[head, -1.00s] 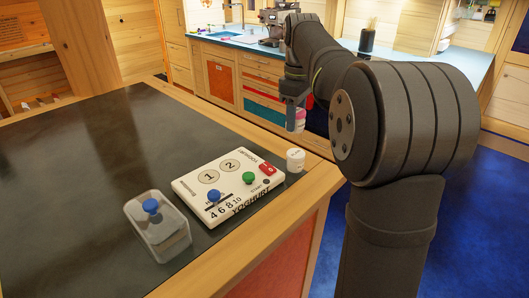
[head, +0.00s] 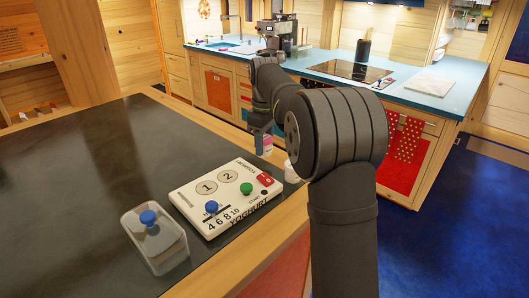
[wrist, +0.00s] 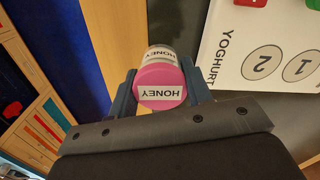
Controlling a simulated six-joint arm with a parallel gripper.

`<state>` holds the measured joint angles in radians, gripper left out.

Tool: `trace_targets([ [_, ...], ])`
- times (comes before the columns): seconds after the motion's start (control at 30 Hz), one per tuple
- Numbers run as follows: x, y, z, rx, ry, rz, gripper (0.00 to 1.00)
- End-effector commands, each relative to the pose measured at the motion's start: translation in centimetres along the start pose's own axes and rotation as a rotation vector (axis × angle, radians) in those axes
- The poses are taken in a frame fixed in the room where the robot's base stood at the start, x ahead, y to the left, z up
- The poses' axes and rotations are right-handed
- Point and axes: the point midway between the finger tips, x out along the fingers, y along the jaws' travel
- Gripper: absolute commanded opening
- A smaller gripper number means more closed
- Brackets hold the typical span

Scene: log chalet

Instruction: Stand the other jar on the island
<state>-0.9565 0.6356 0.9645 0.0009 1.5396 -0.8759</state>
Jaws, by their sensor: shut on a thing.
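My gripper (head: 262,140) is shut on a jar with a pink lid (wrist: 162,87) marked HONEY. The held jar also shows in the head view (head: 265,150), beyond the far right edge of the island's dark top (head: 90,150). A second, white jar (head: 292,171) stands at the island's right edge, beside the yoghurt panel, partly hidden by my arm. In the wrist view another HONEY label shows just past the lid; I cannot tell whether it is on the held jar's side or another jar.
The white yoghurt panel (head: 222,196) with blue and green knobs lies near the island's right edge. A clear box (head: 160,245) with a blue knob stands left of it. The island's left part is bare. A blue-topped counter (head: 430,95) runs behind.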

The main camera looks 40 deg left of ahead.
Motion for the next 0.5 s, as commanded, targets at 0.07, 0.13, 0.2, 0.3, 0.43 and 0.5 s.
trace_targets([
  [0.07, 1.1, 0.0, 0.1, 0.0, -0.002, -0.002, 0.19],
  [0.13, 2.2, 0.0, 0.1, 0.0, -0.002, -0.002, 0.19],
  [0.2, 3.1, 0.0, 0.1, 0.0, -0.001, -0.002, 0.19],
  [0.3, 3.5, 0.0, 0.1, 0.0, 0.0, -0.001, 0.19],
  [0.43, 3.5, 0.0, 0.1, 0.0, 0.0, 0.0, 0.19],
  [0.5, 3.5, 0.0, 0.1, 0.0, 0.0, 0.0, 0.19],
])
